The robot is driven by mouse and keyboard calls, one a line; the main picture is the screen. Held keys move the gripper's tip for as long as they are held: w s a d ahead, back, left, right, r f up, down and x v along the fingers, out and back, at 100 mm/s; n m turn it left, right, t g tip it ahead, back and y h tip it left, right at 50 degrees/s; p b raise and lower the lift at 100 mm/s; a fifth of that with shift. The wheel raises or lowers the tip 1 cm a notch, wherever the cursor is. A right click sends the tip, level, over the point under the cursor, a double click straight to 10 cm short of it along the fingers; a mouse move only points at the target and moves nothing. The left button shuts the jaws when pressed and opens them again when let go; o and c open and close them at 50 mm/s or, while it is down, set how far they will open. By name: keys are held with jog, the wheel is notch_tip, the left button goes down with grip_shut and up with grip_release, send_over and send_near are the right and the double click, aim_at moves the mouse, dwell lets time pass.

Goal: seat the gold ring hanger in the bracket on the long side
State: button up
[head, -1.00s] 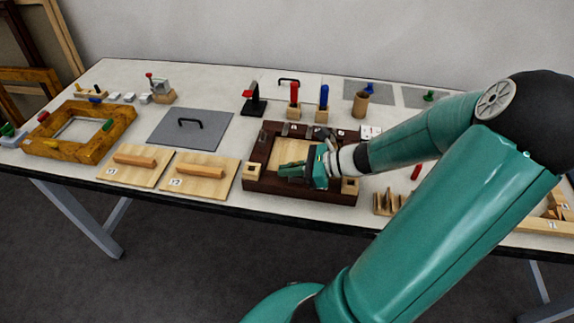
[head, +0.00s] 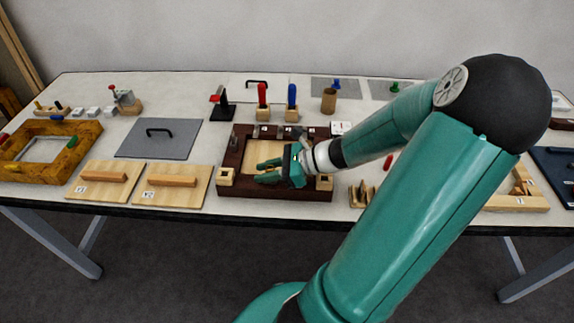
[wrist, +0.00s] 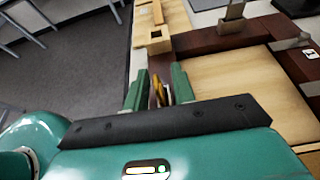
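A dark brown frame (head: 285,191) with a pale wooden inside lies on the table; it also shows in the wrist view (wrist: 215,38). My gripper (head: 262,169) is above the frame's near left part. In the wrist view, the gold ring hanger (wrist: 158,90) sits between the two fingers of my gripper (wrist: 159,88), with a grey piece beside it. The fingers appear shut on it, though the contact is partly hidden. Grey metal fittings stand on the frame, one at its left side (head: 234,140), also in the wrist view (wrist: 235,12). I cannot tell which is the bracket.
Pale blocks with square holes stand at the frame's near corners, left (head: 226,178) and right (head: 324,183). Two boards with wooden bars, one of them here (head: 172,181), lie left. Red (head: 262,96) and blue (head: 292,96) handled tools stand behind. A slotted wooden holder (head: 361,196) is right.

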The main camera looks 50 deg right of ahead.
jog(key=v, duration=1.1)
jog(key=shift+r, duration=0.15)
